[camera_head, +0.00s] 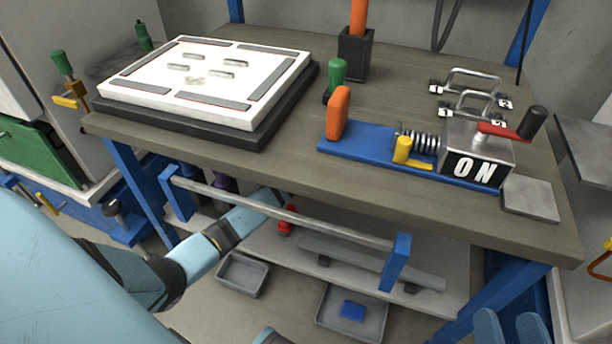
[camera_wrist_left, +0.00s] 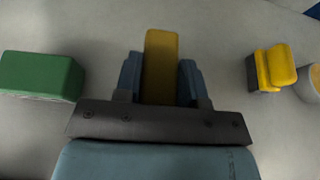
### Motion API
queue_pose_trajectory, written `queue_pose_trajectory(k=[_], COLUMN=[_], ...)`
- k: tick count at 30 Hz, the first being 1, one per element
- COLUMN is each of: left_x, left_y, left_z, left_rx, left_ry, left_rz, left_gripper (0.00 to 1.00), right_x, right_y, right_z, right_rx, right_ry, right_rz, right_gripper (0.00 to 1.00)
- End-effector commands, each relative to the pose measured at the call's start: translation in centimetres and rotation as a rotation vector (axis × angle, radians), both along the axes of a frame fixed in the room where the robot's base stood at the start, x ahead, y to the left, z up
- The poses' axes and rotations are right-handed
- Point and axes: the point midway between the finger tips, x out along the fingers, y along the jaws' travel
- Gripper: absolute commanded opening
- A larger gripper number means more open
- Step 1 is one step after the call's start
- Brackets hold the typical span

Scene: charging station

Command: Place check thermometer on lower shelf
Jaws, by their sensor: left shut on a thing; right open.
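My left gripper (camera_wrist_left: 162,85) is shut on a yellow block-shaped thing (camera_wrist_left: 162,58), probably the check thermometer; only its yellow part shows. In the head view my left arm reaches under the workbench toward the lower shelf (camera_head: 278,248), and its fingers and load are hidden there. In the left wrist view a plain grey surface lies behind the held thing; I cannot tell whether they touch. My right gripper (camera_head: 510,328) is open and empty at the bottom right of the head view, its two blue fingers apart.
A front rail (camera_head: 290,213) crosses before the shelf. A red item (camera_head: 287,220) and a long grey bar (camera_head: 370,260) lie on the shelf. Grey bins (camera_head: 241,274) stand below. The left wrist view shows a green block (camera_wrist_left: 40,75) and a yellow item (camera_wrist_left: 272,67) either side.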

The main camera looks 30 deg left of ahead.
Motion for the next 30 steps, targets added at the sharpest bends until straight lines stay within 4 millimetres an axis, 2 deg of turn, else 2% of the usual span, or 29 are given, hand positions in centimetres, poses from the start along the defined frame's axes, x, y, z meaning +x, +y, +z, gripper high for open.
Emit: queue_pose_trajectory(k=[1, 3, 16, 17, 20, 30], left_x=[0.0, 0.0, 0.0, 0.0, 0.0, 0.0], left_y=[-0.1, 0.0, 0.0, 0.0, 0.0, -0.1], left_z=[-1.4, -2.1, -2.5, -2.6, -2.5, -2.0], left_rx=[-0.004, -0.002, 0.001, 0.001, 0.000, -0.001], left_ry=[0.001, 0.001, 0.000, 0.001, 0.001, 0.000], left_rz=[0.002, 0.002, 0.000, 0.000, 0.000, 0.000], left_gripper=[0.11, 0.11, 0.11, 0.39, 0.62, 0.62], right_x=[0.0, 0.0, 0.0, 0.0, 0.0, 0.0], right_y=[0.0, 0.1, 0.2, 0.2, 0.2, 0.1], right_z=[-1.2, -1.7, -2.2, -2.2, -2.1, -1.8], right_rx=[-0.011, -0.021, -0.031, -0.032, -0.032, -0.031], right_ry=[0.016, 0.037, 0.056, 0.059, 0.058, 0.055], right_rz=[0.006, 0.013, 0.021, 0.021, 0.021, 0.019], right_gripper=[0.62, 0.62, 0.62, 0.62, 0.62, 0.62])
